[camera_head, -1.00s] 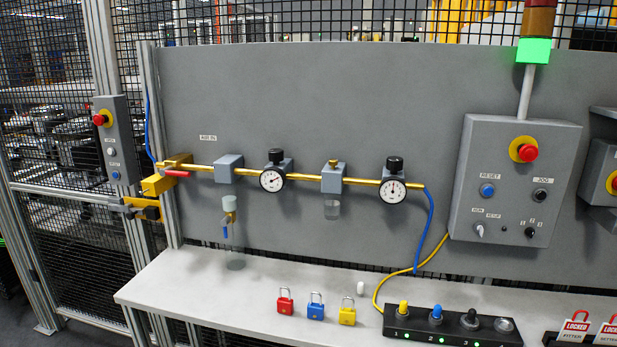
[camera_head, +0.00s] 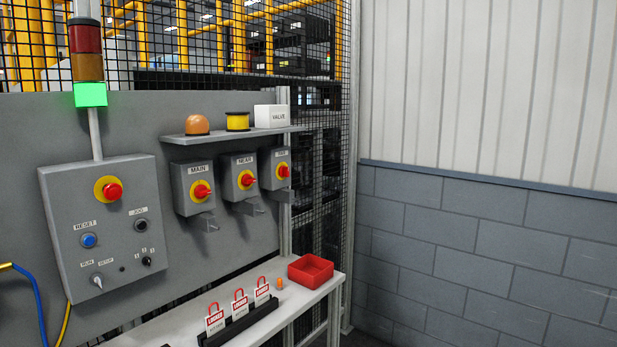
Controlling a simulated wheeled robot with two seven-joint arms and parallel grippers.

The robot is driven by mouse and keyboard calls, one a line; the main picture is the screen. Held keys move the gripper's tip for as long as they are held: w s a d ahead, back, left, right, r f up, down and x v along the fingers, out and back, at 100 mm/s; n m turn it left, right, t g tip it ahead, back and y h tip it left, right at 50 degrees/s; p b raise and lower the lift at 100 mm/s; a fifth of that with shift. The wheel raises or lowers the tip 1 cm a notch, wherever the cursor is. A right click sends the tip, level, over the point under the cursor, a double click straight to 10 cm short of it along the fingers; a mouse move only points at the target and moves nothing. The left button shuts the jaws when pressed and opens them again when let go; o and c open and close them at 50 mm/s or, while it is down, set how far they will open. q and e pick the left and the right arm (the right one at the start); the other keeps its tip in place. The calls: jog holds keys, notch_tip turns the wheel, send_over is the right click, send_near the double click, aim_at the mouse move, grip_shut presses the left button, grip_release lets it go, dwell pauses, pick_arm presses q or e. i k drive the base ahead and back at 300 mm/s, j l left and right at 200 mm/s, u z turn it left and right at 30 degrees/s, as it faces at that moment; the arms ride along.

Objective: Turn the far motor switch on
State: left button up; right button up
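The left box (camera_head: 193,205) is labelled MAIN and the middle box (camera_head: 238,195) is labelled NEAR. The far motor switch (camera_head: 283,171) appears to be the rightmost box, beside the panel's right edge; its label is too small to read surely. Neither of my grippers is in view.
A control box (camera_head: 141,222) with a red stop button hangs at left, below a lit green lamp (camera_head: 90,95). The shelf (camera_head: 228,134) carries a VALVE box (camera_head: 271,116). Red tags (camera_head: 239,303) and a red tray (camera_head: 310,269) are on the bench. A block wall (camera_head: 480,260) stands at right.

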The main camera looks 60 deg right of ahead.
aim_at(283, 171)
jog(key=z, duration=1.65)
jog(key=i+l+z, duration=0.4)
jog(key=l, duration=0.4)
jog(key=i+l+z, duration=0.4)
jog(key=i+l, duration=0.25)
